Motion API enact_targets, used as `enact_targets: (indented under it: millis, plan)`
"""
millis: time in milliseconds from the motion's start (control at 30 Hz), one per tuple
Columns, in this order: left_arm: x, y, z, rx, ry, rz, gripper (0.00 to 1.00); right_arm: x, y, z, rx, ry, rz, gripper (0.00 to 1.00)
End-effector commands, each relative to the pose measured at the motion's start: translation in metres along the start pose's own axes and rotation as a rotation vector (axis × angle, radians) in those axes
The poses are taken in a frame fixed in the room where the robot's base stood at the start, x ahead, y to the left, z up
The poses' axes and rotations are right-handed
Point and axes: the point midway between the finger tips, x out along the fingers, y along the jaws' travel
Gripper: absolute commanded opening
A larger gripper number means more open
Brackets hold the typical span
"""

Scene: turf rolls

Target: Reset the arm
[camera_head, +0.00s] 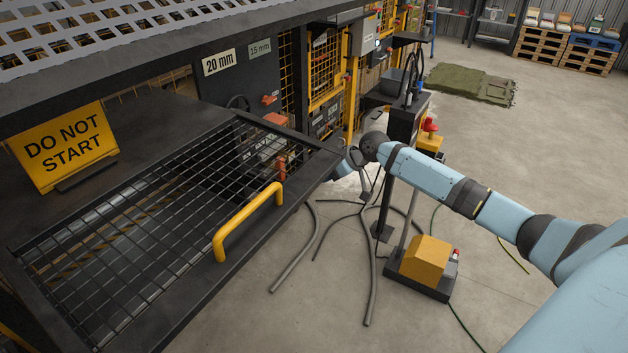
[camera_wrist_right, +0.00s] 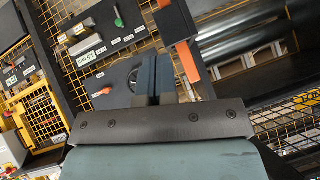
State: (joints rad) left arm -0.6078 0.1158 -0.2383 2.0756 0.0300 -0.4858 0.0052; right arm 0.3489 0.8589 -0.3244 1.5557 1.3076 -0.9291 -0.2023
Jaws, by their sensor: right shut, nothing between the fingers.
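My right arm (camera_head: 425,172) is light blue and reaches in from the right edge of the head view. Its wrist ends beside the near right corner of the black mesh guard (camera_head: 225,290), and the fingers are hard to make out there. In the right wrist view my right gripper (camera_wrist_right: 155,80) has its two dark fingers together with nothing between them. An orange lever (camera_wrist_right: 188,62) shows just to the right of the fingertips, apart from them as far as I can tell. My left gripper is not in view.
The guard has a yellow handle (camera_head: 247,222). A yellow DO NOT START sign (camera_head: 62,145) stands at its left. A yellow pedal box (camera_head: 424,260) and loose cables (camera_head: 372,270) lie on the floor below my arm.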

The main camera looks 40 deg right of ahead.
Motion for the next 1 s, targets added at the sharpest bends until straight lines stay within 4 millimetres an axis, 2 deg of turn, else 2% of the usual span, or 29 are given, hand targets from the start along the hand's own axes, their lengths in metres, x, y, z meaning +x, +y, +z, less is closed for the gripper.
enact_targets:
  millis: [200,767,867,967,1000]
  plan:
    - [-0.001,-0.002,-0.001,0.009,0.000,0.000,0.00,-0.014,0.000,0.000,0.000,-0.001,0.000,0.00]
    - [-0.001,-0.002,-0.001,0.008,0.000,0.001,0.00,-0.013,-0.001,0.001,0.000,-0.001,0.000,0.00]
    - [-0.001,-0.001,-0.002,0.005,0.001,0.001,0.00,-0.004,-0.008,0.011,-0.004,-0.005,-0.003,0.00]
    - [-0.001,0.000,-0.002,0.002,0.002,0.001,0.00,0.021,-0.029,0.042,-0.015,-0.015,-0.003,0.00]
    - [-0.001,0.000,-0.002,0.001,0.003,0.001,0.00,0.034,-0.041,0.060,-0.024,-0.017,-0.002,0.00]
